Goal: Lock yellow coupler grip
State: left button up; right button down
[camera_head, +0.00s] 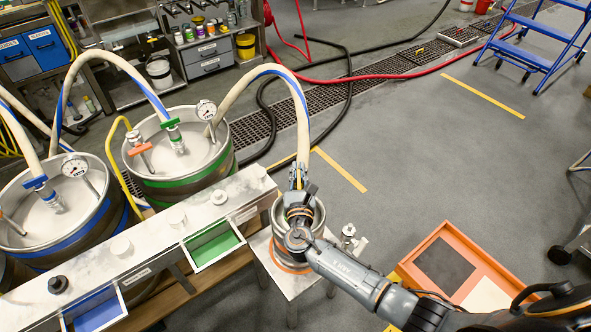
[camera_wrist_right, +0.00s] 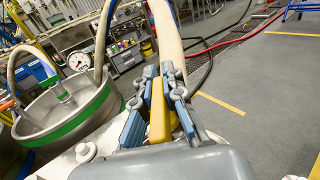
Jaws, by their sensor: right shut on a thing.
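The yellow coupler grip (camera_wrist_right: 158,112) stands between the two blue-padded fingers of my right gripper (camera_wrist_right: 160,85) in the right wrist view. The fingers press on it from both sides. In the head view my right gripper (camera_head: 298,177) is over a small steel keg (camera_head: 319,215) at the end of the counter. A cream hose with a blue line (camera_head: 303,105) comes down to the gripper from above. The grip and the coupler's body are mostly hidden by my gripper and wrist in the head view. My left gripper is not in view.
The keg stands on a small pale stand (camera_head: 264,250). Left of it is a counter (camera_head: 150,233) with green and blue bins. Behind are a green-banded keg (camera_head: 222,178) and a blue-banded keg (camera_head: 105,225). An orange tray (camera_head: 470,240) lies right.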

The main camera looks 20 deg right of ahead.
jog(key=shift+s+d+m+g+h, duration=0.1)
jog(key=shift+d+m+g+h, duration=0.15)
jog(key=shift+m+g+h, duration=0.65)
jog(key=shift+h, duration=0.7)
jog(key=c, duration=1.4)
grip_release()
jog(key=v, duration=1.2)
jog(key=shift+s+d+f, duration=0.1)
jog(key=shift+d+f, duration=0.05)
